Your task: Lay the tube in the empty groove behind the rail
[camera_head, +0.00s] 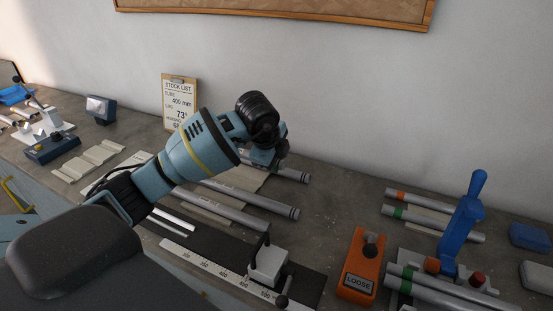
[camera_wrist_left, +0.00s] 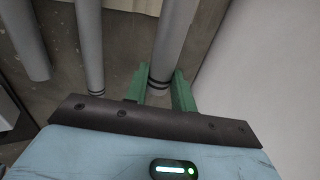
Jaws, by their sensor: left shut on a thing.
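My left gripper (camera_head: 268,162) is at the back of the bench, at the far tube. In the left wrist view its green fingers (camera_wrist_left: 160,84) are on either side of a grey tube (camera_wrist_left: 173,40), near dark rings at one end. That tube's ringed end (camera_head: 293,174) shows right of the gripper in the head view; my arm hides much of the rest. A second ringed tube (camera_head: 248,194) lies in front, roughly parallel, with a third plain tube (camera_head: 215,209) nearer. Pale supports lie under the tubes. I cannot make out the empty groove or rail clearly. My right gripper is not in view.
A ruler strip (camera_head: 210,270) and a clamp block (camera_head: 267,265) are in front. A stock list clipboard (camera_head: 178,98) leans against the wall.

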